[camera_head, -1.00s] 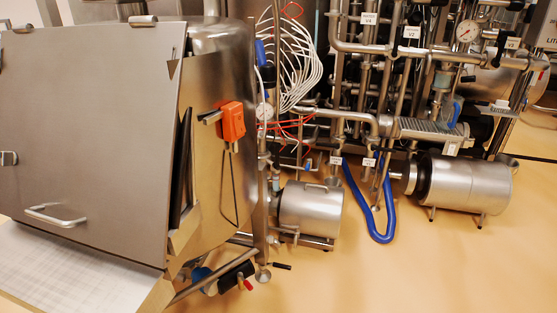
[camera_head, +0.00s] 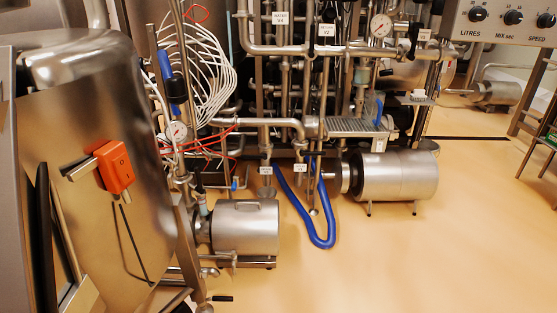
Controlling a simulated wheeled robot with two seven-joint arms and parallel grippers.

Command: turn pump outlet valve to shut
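Neither of my grippers is in view. A steel pump or motor cylinder (camera_head: 245,228) stands low at the centre left, with pipework at its left end. A second, larger steel motor (camera_head: 395,176) lies to its right on short legs. A small black handle (camera_head: 222,298) sticks out to the right near the bottom edge. A blue lever (camera_head: 165,64) is upright on the pipes at upper left, and another blue handle (camera_head: 379,110) is beside the ribbed steel part. I cannot tell which of these is the pump outlet valve, or its position.
A steel hopper housing (camera_head: 90,150) with an orange switch box (camera_head: 115,166) fills the left. A blue hose (camera_head: 318,240) loops down to the floor between the motors. A control panel (camera_head: 510,20) is at upper right. Open tan floor (camera_head: 420,260) lies at the lower right.

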